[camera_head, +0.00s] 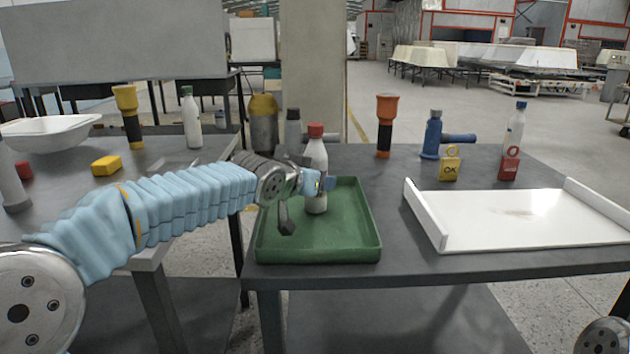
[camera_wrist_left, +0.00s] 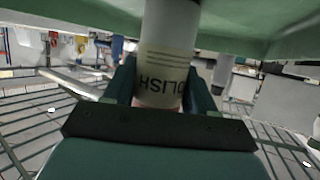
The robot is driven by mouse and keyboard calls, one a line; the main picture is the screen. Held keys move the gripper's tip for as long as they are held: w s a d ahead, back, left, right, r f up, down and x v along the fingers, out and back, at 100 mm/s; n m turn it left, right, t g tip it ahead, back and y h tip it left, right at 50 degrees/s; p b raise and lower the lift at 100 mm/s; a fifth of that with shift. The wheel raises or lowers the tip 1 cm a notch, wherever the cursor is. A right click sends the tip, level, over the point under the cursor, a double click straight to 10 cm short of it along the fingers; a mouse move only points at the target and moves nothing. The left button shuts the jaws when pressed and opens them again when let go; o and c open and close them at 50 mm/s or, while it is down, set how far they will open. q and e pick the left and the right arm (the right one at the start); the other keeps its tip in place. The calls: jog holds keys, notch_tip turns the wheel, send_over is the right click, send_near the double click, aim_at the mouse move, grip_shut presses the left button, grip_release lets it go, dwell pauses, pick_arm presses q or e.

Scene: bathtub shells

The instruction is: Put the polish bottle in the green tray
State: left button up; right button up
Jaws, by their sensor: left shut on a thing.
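The polish bottle (camera_head: 317,158) is white with a red cap and stands upright within the outline of the green tray (camera_head: 270,248). My left gripper (camera_head: 316,184) is shut on the bottle's middle, reaching in from the left over the tray. I cannot tell whether the bottle's base touches the tray floor. My right gripper is not in view.
A white tray (camera_head: 437,233) lies right of the green one. A grey bottle (camera_head: 293,128) stands behind the green tray. A second table is on the left.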

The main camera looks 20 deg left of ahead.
pick_arm(q)
jog(key=shift+f, duration=0.15)
jog(key=o, duration=1.2)
jog(key=shift+o, duration=0.2)
jog(key=shift+r, duration=0.3)
jog(key=v, duration=1.2)
jog(key=shift+b, duration=0.4)
jog(key=shift+f, duration=0.1)
